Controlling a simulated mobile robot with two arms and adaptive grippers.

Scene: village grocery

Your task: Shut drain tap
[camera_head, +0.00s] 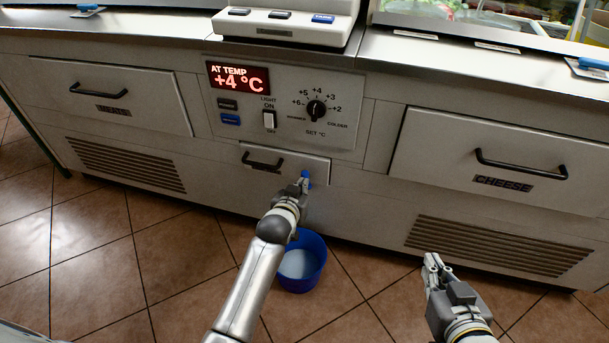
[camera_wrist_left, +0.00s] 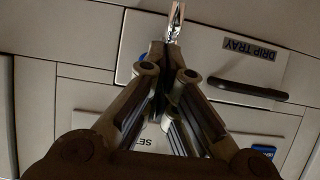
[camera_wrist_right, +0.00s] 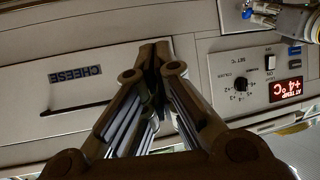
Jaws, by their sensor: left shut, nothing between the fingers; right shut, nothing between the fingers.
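I cannot tell whether the fingers touch the handle, or how the handle is turned. My right gripper (camera_head: 432,262) is shut and empty, low in front of the right side of the counter.
A blue bucket (camera_head: 298,286) with pale liquid stands on the tiled floor below the tap. Above are the drip tray drawer (camera_head: 305,163), a control panel reading +4 °C (camera_head: 285,105), and the cheese drawer (camera_head: 430,145) at right. Free floor lies around the bucket.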

